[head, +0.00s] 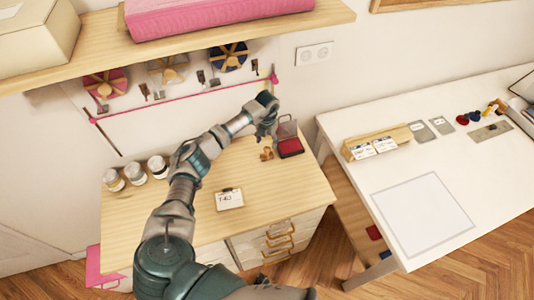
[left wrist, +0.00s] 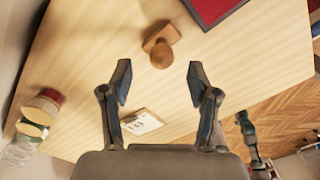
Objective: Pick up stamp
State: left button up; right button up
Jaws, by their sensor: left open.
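The stamp (left wrist: 161,46) is a small wooden piece with a round knob on a block. It stands on the wooden cabinet top in the left wrist view, beyond the space between my fingertips. In the head view the stamp (head: 266,154) is small, just left of the red ink pad (head: 290,147). My left gripper (left wrist: 156,82) is open and empty, its two fingers apart on either side below the stamp. In the head view the left gripper (head: 264,130) is above the cabinet top close to the stamp. My right gripper is not clearly in view.
The ink pad's red surface (left wrist: 210,8) lies right beside the stamp. A tagged clipboard (head: 230,199) lies on the cabinet top (head: 290,185). Several jars (head: 135,174) stand at its left. A shelf (head: 200,55) overhangs the back. A white table (head: 350,125) stands at right.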

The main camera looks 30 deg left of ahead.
aim_at(267, 148)
pick_arm(q)
jog(key=shift+s+f, duration=0.15)
jog(key=shift+f, duration=0.25)
notch_tip(267, 148, down, 4)
jog(key=shift+d+r+p, duration=0.1)
jog(key=shift+r+p, duration=0.1)
jog(key=shift+p, duration=0.35)
jog(key=shift+f, duration=0.35)
grip_shut()
pick_arm(e)
jog(key=shift+s+a+r, duration=0.15)
jog(key=shift+s+r, duration=0.2)
jog(key=shift+r, duration=0.2)
